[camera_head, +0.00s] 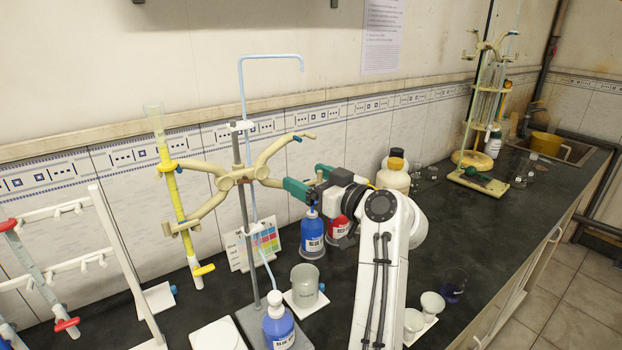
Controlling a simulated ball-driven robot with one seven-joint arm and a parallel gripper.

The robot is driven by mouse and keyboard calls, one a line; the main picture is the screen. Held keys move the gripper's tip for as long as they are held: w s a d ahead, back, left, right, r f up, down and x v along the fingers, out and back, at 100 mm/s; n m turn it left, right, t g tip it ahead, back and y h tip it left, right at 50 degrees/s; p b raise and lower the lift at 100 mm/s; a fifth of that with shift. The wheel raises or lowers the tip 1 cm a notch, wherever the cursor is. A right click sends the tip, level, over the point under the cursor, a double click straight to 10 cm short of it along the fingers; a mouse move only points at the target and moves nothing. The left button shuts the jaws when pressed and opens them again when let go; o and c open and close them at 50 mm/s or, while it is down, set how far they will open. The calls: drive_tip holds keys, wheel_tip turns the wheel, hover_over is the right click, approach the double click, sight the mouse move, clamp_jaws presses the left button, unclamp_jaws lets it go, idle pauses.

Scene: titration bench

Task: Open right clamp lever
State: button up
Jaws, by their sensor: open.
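A cream double burette clamp (235,181) is fixed on a grey upright rod in the middle of the bench. Its left arms hold a yellow burette (168,190). Its right arm curves up to an empty jaw with a blue-tipped end (297,138). My gripper (292,188), with green fingers, is at the right side of the clamp, close to its lower right arm. The fingers are apart. I cannot tell whether they touch the clamp. The right lever is not clearly distinguishable, partly hidden by my gripper.
A white rack (112,250) is at the left. Small white cups (431,304) stand at the right. The bench's right side is mostly clear.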

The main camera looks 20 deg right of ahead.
drive_tip(key=c, duration=0.9)
drive_tip(key=shift+c, duration=0.2)
